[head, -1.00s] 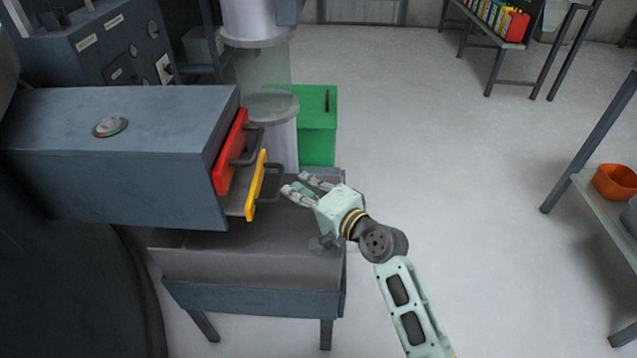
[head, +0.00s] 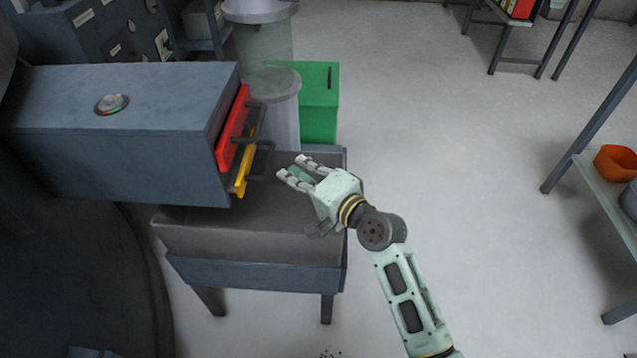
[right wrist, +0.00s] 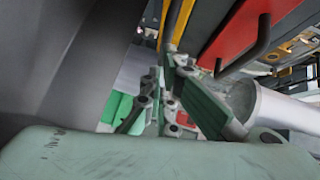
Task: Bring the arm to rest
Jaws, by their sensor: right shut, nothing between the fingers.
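My right gripper (head: 292,168) is shut and empty, just right of the drawer handles in the head view. Its arm (head: 402,290) comes up from the bottom right. In the right wrist view the gripper's fingers (right wrist: 162,75) show in the middle, close to a red front and a dark handle. The grey drawer cabinet (head: 110,120) has a red drawer front (head: 231,130) and a yellow drawer front (head: 244,170), with dark handles. The yellow one stands slightly out. My left gripper is out of view.
A grey stand (head: 250,235) is below the gripper. A green bin (head: 318,105) and a cylindrical column (head: 278,115) stand behind it. A shelf with an orange bowl (head: 615,163) is at the right. The floor between is clear.

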